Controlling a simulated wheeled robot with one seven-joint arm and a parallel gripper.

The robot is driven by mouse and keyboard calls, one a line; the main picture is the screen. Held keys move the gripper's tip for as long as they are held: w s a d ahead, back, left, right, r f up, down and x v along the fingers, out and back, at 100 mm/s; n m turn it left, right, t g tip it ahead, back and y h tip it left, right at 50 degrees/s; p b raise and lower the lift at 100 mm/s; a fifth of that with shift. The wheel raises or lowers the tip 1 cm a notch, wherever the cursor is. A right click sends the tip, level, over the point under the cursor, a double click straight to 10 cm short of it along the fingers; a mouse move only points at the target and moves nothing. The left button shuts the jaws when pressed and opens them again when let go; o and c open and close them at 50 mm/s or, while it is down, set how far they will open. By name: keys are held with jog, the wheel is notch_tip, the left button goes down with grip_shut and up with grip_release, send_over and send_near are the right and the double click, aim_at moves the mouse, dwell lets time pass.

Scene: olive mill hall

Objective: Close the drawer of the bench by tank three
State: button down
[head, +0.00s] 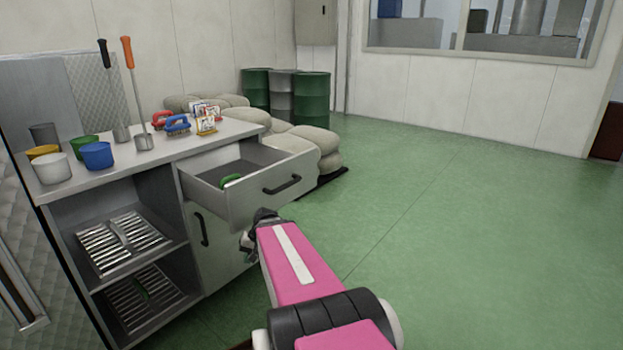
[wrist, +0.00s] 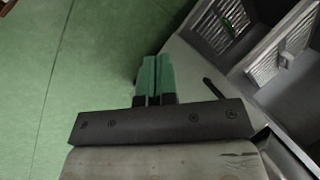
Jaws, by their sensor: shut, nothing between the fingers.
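The bench (head: 222,133) is a grey metal cabinet at the left of the head view. Its drawer (head: 245,202) is pulled well out, with a dark handle (head: 283,185) on the front and a small green item (head: 230,180) inside. My gripper's wrist end is low by the near corner of the drawer front in the head view, mostly hidden behind my pink arm. In the wrist view my gripper (wrist: 155,63) has its green fingers together and empty, beside the grey cupboard door. I cannot tell whether it touches the bench.
Below the drawer is a shut door with a handle (head: 203,230); open shelves with slatted racks (head: 122,240) are left of it. Cups, brushes and scoops stand on top. The green floor (head: 450,220) is clear to the right.

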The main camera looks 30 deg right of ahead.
jog(key=w+d+r+m+t+y, duration=0.2)
jog(key=w+d+r+m+t, duration=0.15)
jog(key=d, duration=0.65)
jog(key=m+t, duration=0.7)
jog(key=t, duration=0.5)
send_near(306, 175)
jog(key=shift+g+h, duration=0.25)
jog(key=shift+h, duration=0.05)
jog(key=x, duration=0.7)
jog(key=shift+w+r, duration=0.15)
jog(key=shift+w, duration=0.05)
jog(key=shift+a, duration=0.1)
jog(key=x, duration=3.5)
jog(key=shift+w, duration=0.25)
jog(key=shift+w, duration=0.15)
